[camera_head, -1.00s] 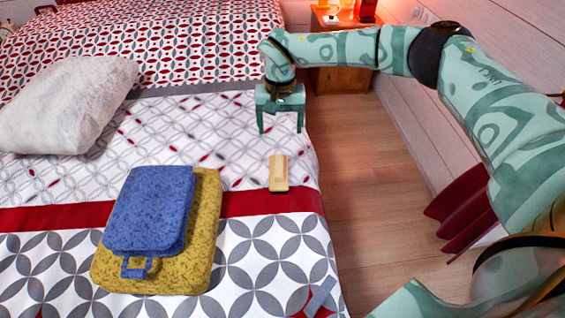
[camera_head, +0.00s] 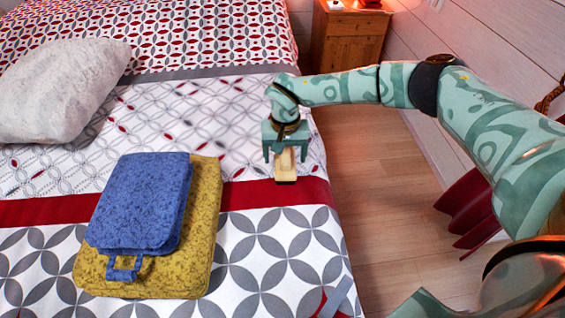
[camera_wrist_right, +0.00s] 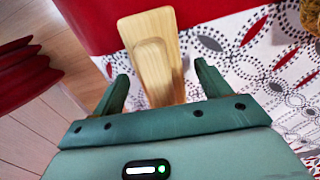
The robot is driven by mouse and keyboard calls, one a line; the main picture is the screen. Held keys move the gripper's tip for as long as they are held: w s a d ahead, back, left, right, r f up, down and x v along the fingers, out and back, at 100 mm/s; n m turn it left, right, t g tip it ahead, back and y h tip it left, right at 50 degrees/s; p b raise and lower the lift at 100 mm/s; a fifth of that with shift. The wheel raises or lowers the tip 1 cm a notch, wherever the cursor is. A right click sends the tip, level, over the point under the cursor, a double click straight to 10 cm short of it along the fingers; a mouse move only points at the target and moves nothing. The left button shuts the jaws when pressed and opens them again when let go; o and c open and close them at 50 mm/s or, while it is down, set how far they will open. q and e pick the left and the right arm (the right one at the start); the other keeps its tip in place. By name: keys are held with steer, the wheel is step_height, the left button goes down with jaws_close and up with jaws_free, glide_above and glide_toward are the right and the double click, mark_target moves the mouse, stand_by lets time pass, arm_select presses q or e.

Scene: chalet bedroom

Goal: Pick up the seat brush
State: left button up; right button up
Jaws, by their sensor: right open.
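The seat brush (camera_head: 286,168) is a small pale wooden block lying on the bed near its right edge, by the red band. In the right wrist view the brush (camera_wrist_right: 153,50) shows its wooden top with a raised grip, its near end between my fingers. My right gripper (camera_head: 286,158) is open, fingers pointing down, above the far part of the brush. In the wrist view the fingers (camera_wrist_right: 162,83) stand apart on either side of it, with gaps to the wood. I cannot tell the exact height above it. My left gripper is not in view.
A blue bag (camera_head: 141,203) lies on a yellow folded piece (camera_head: 203,225) on the bed, left of the brush. A grey-white pillow (camera_head: 62,90) is farther back. A wooden nightstand (camera_head: 346,45) stands beyond the bed. The bedspread (camera_head: 280,250) nearer me is mostly clear.

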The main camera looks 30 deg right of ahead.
mark_target(285, 150)
steer(key=shift+c, duration=0.6)
steer(key=c, duration=1)
steer(key=shift+r+p, duration=0.35)
steer(key=shift+r, duration=0.1)
step_height(285, 150, up, 3)
steer(key=shift+f+p, duration=0.1)
steer(key=shift+p, duration=0.8)
steer(key=s+r+p, duration=0.1)
steer(key=r, duration=0.1)
steer(key=s+r+p, duration=0.1)
steer(key=r+p, duration=0.1)
steer(key=s+a+r+p, duration=0.1)
steer(key=s, duration=0.1)
steer(key=shift+s+r, duration=0.1)
steer(key=shift+r, duration=0.3)
arm_select(q)
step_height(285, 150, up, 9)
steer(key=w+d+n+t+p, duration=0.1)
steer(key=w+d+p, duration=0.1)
steer(key=p, duration=0.3)
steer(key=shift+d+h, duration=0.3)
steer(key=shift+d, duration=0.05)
arm_select(e)
steer(key=s+a+r, duration=0.2)
steer(key=s+r, duration=0.1)
steer(key=s, duration=0.6)
steer(key=shift+s+r, duration=0.25)
steer(key=shift+a, duration=0.1)
